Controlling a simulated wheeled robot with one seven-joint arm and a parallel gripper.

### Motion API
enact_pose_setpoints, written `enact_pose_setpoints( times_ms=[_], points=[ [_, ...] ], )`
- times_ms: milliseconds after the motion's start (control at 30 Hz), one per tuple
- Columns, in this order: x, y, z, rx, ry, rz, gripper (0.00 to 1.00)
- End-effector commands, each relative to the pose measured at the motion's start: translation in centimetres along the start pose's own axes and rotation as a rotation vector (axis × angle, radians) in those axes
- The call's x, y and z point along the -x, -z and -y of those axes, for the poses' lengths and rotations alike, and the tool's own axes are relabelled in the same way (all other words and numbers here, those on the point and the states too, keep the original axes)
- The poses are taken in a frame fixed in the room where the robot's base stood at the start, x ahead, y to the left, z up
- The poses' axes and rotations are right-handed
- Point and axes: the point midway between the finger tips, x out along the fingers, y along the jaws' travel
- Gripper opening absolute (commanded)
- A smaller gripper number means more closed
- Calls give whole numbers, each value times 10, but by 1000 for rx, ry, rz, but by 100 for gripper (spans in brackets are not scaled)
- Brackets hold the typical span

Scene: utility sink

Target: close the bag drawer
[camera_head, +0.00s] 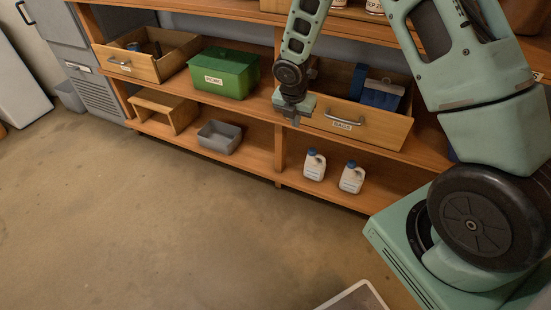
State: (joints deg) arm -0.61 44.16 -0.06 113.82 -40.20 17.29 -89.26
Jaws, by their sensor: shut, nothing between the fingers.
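The bag drawer (378,134), a wooden drawer with a "BAGS" label and a metal bar handle (345,118), stands pulled out of the shelf unit at the right. Blue items (380,92) lie inside it. My gripper (295,121) points down and is shut and empty. It appears at the left end of the drawer's front, left of the handle. I cannot tell whether it touches the drawer. My arm hides part of the drawer's left side.
Another open drawer (142,67) is at the upper left, beside a green box (224,74). Below are a wooden step stool (161,108), a grey bin (219,137) and two white bottles (314,166) with blue caps.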

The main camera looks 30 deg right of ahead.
Motion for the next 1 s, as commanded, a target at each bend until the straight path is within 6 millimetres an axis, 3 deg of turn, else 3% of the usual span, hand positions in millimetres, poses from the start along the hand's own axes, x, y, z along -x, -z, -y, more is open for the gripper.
enact_pose_setpoints(
  times_ms=[100,600,800,1000],
  points=[
    [0,25,-1,5,-2,1,0],
    [24,112,-1,5,-2,1,0],
    [33,130,0,2,0,0,0],
    [34,135,0,2,0,0,0]
  ],
)
